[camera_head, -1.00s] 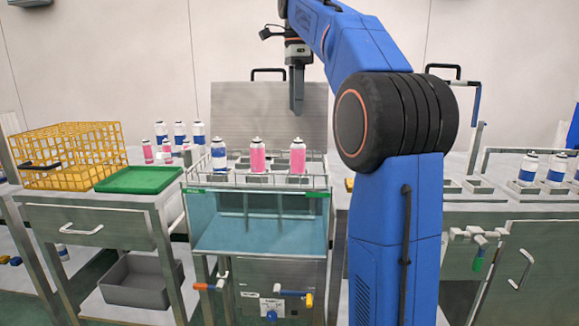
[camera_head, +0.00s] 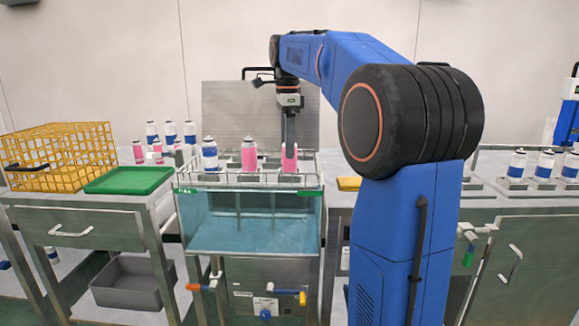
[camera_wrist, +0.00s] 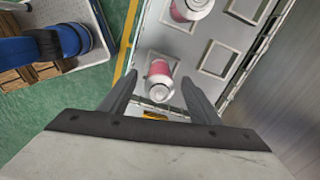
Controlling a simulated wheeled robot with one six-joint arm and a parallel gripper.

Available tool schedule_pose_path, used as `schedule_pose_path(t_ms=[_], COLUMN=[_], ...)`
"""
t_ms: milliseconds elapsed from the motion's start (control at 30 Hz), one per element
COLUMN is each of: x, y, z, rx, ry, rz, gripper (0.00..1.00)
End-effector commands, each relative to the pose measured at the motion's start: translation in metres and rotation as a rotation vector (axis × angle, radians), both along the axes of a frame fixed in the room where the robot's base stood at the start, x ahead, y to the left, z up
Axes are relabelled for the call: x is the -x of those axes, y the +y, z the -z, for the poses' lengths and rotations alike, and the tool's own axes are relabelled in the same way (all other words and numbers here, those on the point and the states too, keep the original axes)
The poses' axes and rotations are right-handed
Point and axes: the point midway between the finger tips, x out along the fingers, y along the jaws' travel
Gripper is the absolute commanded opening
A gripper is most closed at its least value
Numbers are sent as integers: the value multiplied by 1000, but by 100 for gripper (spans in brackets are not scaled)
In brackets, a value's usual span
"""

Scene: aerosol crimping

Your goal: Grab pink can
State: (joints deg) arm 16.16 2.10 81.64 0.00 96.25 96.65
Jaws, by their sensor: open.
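Two pink cans stand in the rack on top of the water tank. One pink can (camera_head: 249,155) is in the middle and another pink can (camera_head: 289,166) is at the right, partly hidden by my gripper (camera_head: 290,150). In the wrist view, a pink can (camera_wrist: 159,78) with a white top lies between the two fingertips of my gripper (camera_wrist: 157,84). The fingers are open and apart from it on both sides. A second pink can (camera_wrist: 190,8) shows at the top edge of the wrist view.
A blue-and-white can (camera_head: 210,155) stands at the left of the same rack (camera_head: 225,180). A yellow wire basket (camera_head: 60,155) and a green tray (camera_head: 128,180) are on the left bench. A metal panel (camera_head: 230,108) rises behind the rack.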

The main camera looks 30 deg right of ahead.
Motion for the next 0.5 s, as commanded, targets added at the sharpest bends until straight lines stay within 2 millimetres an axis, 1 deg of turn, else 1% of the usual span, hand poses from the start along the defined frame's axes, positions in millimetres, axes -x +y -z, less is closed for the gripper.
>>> schedule_pose_path(t_ms=[200,300,400,500], x=[3,3,3,2], y=[-6,-6,-6,-6], z=[28,40,47,49], rx=[-1,0,-1,0], ry=[2,1,2,0], rz=[1,0,0,0], gripper=[56,56,56,56])
